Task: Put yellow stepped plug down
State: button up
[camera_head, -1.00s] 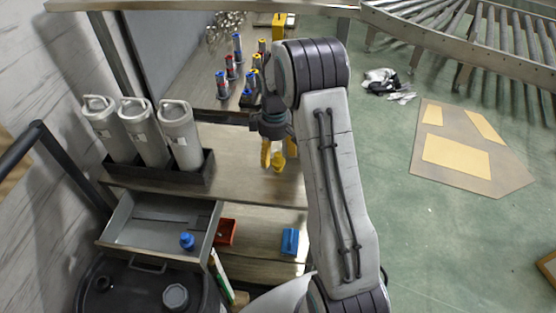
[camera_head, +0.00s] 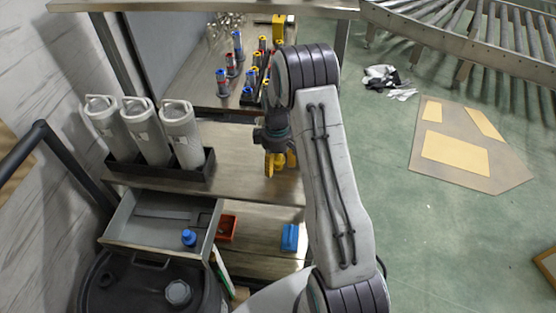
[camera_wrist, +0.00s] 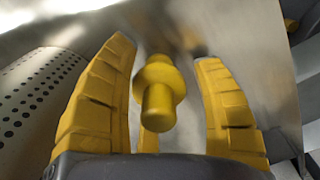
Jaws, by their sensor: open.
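The fingers are open, with a visible gap on each side of the plug. In the head view my gripper (camera_head: 280,162) is low over the wooden bench top (camera_head: 240,165), right of the grey canisters. There I cannot tell the plug apart from the yellow fingers. Whether the plug touches the surface beneath is hard to tell.
Several grey canisters (camera_head: 181,135) stand in a black tray on the left. An open drawer (camera_head: 150,222) below holds a blue-capped item (camera_head: 189,238). A red bin (camera_head: 227,228) and blue block (camera_head: 290,237) lie on the lower shelf. Colored cylinders (camera_head: 222,84) stand behind.

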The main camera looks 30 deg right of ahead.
jog(key=c, duration=1.1)
grip_shut()
jog(key=shift+r, duration=0.15)
notch_tip(320, 180, up, 9)
jog(key=shift+r+b, duration=0.15)
jog(key=shift+b, duration=0.65)
jog(key=shift+r, duration=0.1)
